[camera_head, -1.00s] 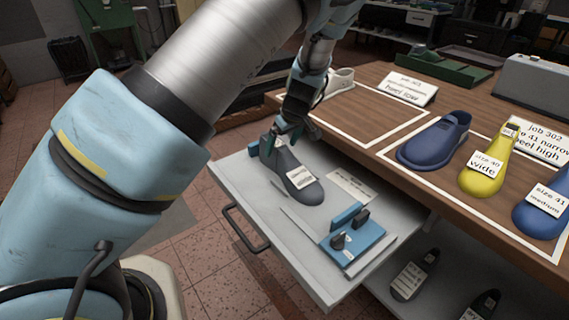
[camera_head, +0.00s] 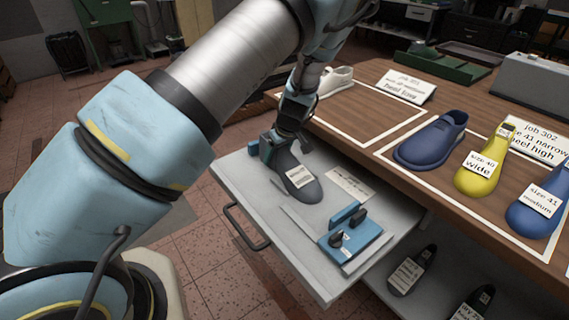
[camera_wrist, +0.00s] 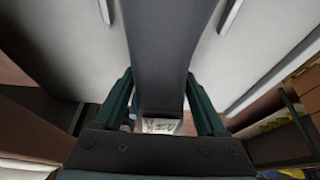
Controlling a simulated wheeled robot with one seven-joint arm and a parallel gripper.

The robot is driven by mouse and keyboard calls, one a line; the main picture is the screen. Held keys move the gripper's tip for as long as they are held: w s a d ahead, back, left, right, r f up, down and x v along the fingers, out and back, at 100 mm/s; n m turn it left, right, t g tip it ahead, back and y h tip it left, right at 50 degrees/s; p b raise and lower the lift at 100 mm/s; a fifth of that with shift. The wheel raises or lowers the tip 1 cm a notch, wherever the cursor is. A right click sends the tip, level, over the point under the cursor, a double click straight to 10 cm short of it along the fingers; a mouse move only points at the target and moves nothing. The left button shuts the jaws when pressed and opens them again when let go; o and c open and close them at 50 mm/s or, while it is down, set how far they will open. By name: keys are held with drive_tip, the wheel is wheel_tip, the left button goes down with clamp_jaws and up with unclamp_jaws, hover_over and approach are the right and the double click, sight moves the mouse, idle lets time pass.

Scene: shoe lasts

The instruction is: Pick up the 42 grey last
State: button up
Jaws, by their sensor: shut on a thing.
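A grey last (camera_head: 297,180) with a white label on its toe stands on the pulled-out drawer (camera_head: 302,268), its toe toward the front right. My gripper (camera_head: 277,146) is at its upper heel end, the fingers on either side of it. In the wrist view the grey last (camera_wrist: 172,50) fills the middle between my two green fingers (camera_wrist: 160,105), which are shut on it. A small white label shows at its near end. The label text is too small to read for certain. The last appears to rest on the drawer or very close to it; I cannot tell which.
A blue device (camera_head: 350,240) and a paper slip (camera_head: 348,183) lie in the drawer. Dark lasts (camera_head: 412,271) lie on a lower shelf.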

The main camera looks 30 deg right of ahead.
clamp_jaws()
idle(0.3)
drive_tip(key=shift+r, duration=0.1)
